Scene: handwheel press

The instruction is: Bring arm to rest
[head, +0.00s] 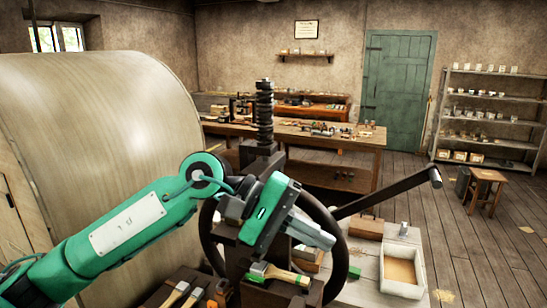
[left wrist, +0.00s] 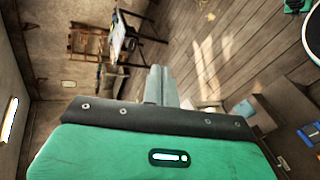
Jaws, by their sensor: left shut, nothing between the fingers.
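My left arm comes in from the left in the head view, its green links bent at a joint above the press. My left gripper (head: 330,243) points down and to the right in front of the handwheel. Its grey fingers (left wrist: 160,86) are together and empty, and they also show in the left wrist view. The handwheel press has a dark upright screw (head: 264,112) and a black handwheel (head: 341,262), partly hidden by my gripper. I cannot tell whether the gripper touches the wheel. My right gripper is not in view.
A dark bar with an end knob (head: 436,178) sticks out to the right. Several brushes lie in front, one with a green band (head: 280,273). A large pale drum (head: 95,130) fills the left. The floor at right is mostly open, with a stool (head: 486,178).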

